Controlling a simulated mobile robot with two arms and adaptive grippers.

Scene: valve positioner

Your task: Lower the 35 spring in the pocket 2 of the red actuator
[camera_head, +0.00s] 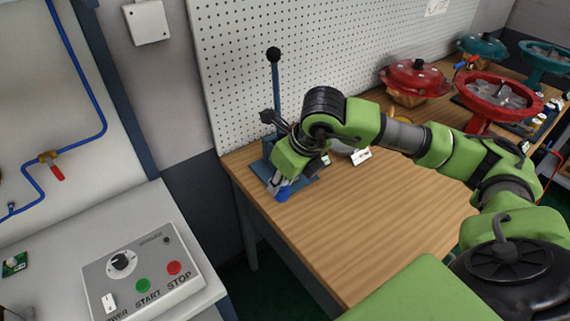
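My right arm reaches in from the right, across the wooden bench. Its gripper (280,187) is at the blue press-like fixture (306,181) at the bench's left end. The fingers are largely hidden by the wrist, so I cannot tell whether they are open or shut. A small bright blue part (283,196) shows at the fingertips; I cannot tell whether it is held. The red actuator (484,92) stands open at the back right, with grey parts inside. I cannot make out its pocket numbers or a spring marked 35. My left gripper is out of view.
A tall lever with a black knob (274,55) rises from the fixture beside my gripper. A red domed cover (415,78) and teal actuators (482,47) stand at the back right. A control box (143,270) is at lower left. The bench's front middle (350,240) is clear.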

